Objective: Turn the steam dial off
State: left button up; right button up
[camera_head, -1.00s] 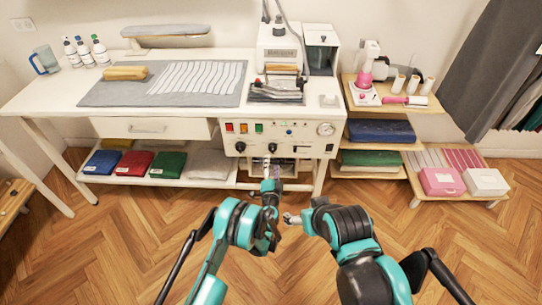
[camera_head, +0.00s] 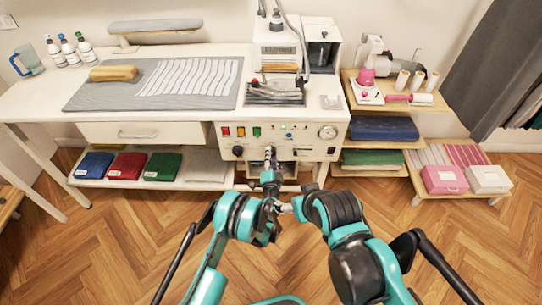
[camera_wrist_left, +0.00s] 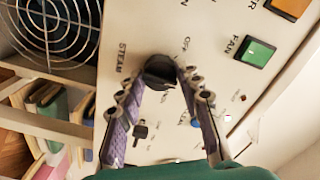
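The steam dial (camera_wrist_left: 158,70) is a black round knob on the white panel of the steam station (camera_head: 310,150). In the left wrist view it has "STEAM" printed to its left and "OFF" above right. My left gripper (camera_wrist_left: 160,80) is open, its two purple-padded fingers on either side of the dial at its near edge; whether they touch it I cannot tell. In the head view the left gripper (camera_head: 270,155) reaches the panel's lower front and covers the dial. My right gripper (camera_head: 285,208) is low in front of the station, away from the panel; its fingers are too small to read.
The panel also holds a green FAN button (camera_wrist_left: 254,52), an orange button (camera_wrist_left: 290,7), a small black toggle (camera_wrist_left: 140,130) and a gauge (camera_head: 327,132). A fan grille (camera_wrist_left: 58,25) is beside the dial. Shelves (camera_head: 374,171) stand right; a drawer (camera_head: 140,133) is left.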

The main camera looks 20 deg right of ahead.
pick_arm(q)
jog(key=c, duration=0.4)
jog(key=shift+o, duration=0.2)
jog(key=shift+n, duration=0.4)
jog(key=n, duration=1.1)
dwell(0.3)
jog(key=o, duration=1.2)
jog(key=shift+c, duration=0.2)
jog(key=shift+r, duration=0.15)
